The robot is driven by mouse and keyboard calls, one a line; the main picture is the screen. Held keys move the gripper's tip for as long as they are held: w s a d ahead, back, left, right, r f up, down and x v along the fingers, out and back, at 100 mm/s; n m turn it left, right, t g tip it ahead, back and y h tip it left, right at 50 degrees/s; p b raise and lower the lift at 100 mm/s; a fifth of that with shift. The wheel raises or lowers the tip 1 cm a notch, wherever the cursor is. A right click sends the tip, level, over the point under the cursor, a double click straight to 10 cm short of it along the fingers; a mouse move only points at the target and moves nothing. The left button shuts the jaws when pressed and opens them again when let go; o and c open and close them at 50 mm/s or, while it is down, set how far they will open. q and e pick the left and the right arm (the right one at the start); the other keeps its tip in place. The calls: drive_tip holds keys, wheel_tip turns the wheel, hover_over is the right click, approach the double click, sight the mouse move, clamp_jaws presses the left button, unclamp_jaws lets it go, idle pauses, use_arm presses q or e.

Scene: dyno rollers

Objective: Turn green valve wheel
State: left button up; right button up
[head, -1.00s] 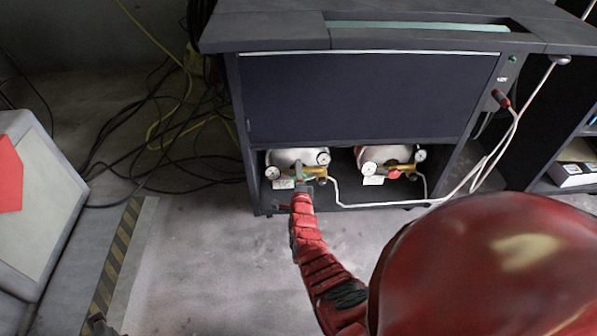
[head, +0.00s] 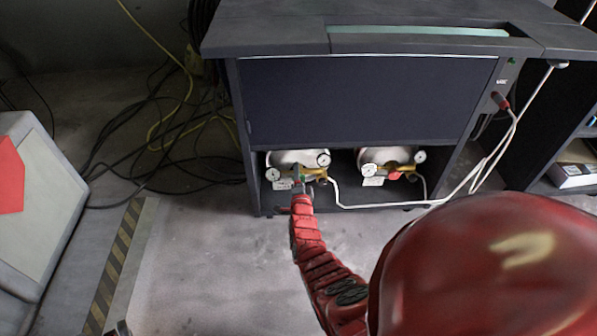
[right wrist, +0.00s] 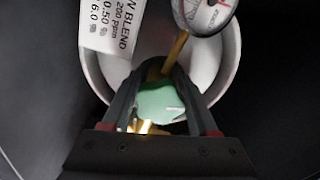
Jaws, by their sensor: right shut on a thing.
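The green valve wheel (right wrist: 160,102) lies between the two fingers of my right gripper (right wrist: 163,76) in the right wrist view. The fingers are shut on it from both sides. Brass fittings show below and above the wheel, in front of a pale, rounded cylinder (right wrist: 92,75). In the head view, my right gripper (head: 299,186) reaches the front of the left cylinder (head: 296,157) on the low shelf. The wheel is mostly hidden there. A small grey part at the bottom left edge may be my left gripper (head: 119,328); its fingers cannot be made out.
A dark cabinet (head: 365,100) overhangs both. A white hose (head: 400,205) runs along the shelf front. Black and yellow cables (head: 165,130) lie at the left.

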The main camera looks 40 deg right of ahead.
drive_tip(key=shift+n, duration=1)
drive_tip(key=n+p, duration=0.1)
drive_tip(key=n, duration=0.2)
drive_tip(key=shift+n, duration=0.3)
drive_tip(key=n, duration=0.5)
drive_tip(key=shift+n, duration=0.3)
drive_tip(key=o, duration=1.4)
drive_tip(key=shift+c, duration=0.2)
drive_tip(key=shift+s, duration=0.1)
